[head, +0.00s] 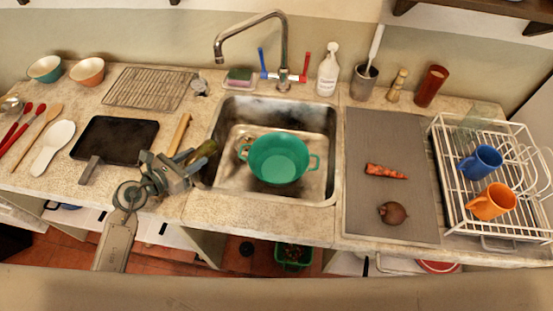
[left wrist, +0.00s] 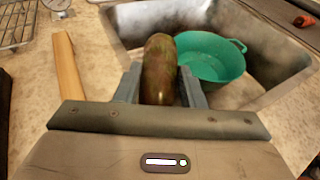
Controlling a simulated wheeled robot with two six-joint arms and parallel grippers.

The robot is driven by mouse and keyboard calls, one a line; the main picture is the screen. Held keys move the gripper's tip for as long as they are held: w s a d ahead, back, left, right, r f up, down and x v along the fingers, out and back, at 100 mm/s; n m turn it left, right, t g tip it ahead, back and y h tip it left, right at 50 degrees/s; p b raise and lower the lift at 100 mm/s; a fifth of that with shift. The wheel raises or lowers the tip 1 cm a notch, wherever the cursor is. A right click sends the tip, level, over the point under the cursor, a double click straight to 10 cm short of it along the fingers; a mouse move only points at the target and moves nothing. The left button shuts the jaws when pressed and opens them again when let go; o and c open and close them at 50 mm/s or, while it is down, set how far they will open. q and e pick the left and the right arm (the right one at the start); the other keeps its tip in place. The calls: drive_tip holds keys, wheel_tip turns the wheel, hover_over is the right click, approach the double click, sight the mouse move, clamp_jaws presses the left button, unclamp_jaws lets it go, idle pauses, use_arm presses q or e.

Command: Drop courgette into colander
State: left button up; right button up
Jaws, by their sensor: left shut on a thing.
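The green colander (head: 279,158) sits in the sink basin, with a handle on each side. It also shows in the left wrist view (left wrist: 212,58), to the right of my gripper. My left gripper (head: 198,163) is shut on the dark green-brown courgette (head: 207,148) at the left edge of the sink. In the left wrist view the courgette (left wrist: 159,68) stands out lengthwise from between the two fingers (left wrist: 160,88). The courgette is to the left of the colander in the head view. My right gripper is not in view.
A metal sink (head: 226,115) surrounds the colander, with a tap (head: 283,50) behind it. A wooden handle (head: 180,133) lies left of my left gripper, near a black tray (head: 115,138). A grey mat (head: 385,140) holds a carrot (head: 385,172) and a beetroot (head: 392,213).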

use_arm(q)
drive_tip(key=w+d+r+p, duration=0.1)
drive_tip(key=w+d+p, duration=0.15)
drive_tip(key=d, duration=0.75)
drive_tip(key=w+d+p, duration=0.2)
drive_tip(key=w+d, duration=0.2)
drive_tip(key=d, duration=0.6)
drive_tip(key=shift+m+h, duration=0.3)
wheel_tip(320, 180, down, 6)
drive_tip(key=b, duration=0.6)
drive_tip(key=shift+w+a+r+b, duration=0.1)
drive_tip(key=shift+w+r+b, duration=0.1)
drive_tip(key=shift+b, duration=0.1)
drive_tip(key=o, duration=1.1)
drive_tip(key=shift+s, duration=0.1)
drive_tip(key=b+v, duration=0.2)
drive_tip(key=v, duration=0.8)
drive_tip(key=shift+s+a+r+b, duration=0.15)
drive_tip(key=shift+a+r+b, duration=0.15)
